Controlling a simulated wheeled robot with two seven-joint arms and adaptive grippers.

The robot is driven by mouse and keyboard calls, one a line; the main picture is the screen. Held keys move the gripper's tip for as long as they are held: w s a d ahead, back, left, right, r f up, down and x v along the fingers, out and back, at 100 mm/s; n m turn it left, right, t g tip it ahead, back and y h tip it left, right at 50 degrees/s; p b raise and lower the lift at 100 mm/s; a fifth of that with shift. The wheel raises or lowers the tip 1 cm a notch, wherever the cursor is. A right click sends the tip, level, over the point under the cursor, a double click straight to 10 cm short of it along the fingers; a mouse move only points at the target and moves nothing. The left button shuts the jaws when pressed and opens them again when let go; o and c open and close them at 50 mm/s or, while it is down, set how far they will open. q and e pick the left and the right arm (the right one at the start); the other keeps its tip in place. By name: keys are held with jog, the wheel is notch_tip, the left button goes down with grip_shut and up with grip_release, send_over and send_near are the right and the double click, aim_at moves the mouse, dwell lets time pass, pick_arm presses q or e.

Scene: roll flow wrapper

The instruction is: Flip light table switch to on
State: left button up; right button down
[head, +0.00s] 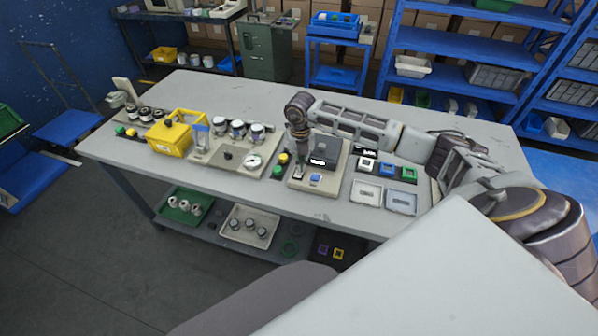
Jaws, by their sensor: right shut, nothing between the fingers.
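A beige panel (335,180) near the front edge of the long grey table carries a dark box (323,152) with a white label. A small switch (298,173) is at the panel's left, and a blue button (315,180) is to its right. My right arm reaches in from the right across the table. My right gripper (300,160) points down, shut and empty, just above the switch. I cannot tell whether it touches the switch, or which way the switch is set. My left gripper is out of view.
Left of the panel are green and yellow buttons (280,165), a gauge panel (230,157) and a yellow box (170,138). To the right are small coloured blocks (387,168) and two shallow trays (401,202). The table's front left is clear.

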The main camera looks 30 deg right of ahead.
jog(key=shift+r+p, duration=1.45)
jog(key=shift+r, duration=1.3)
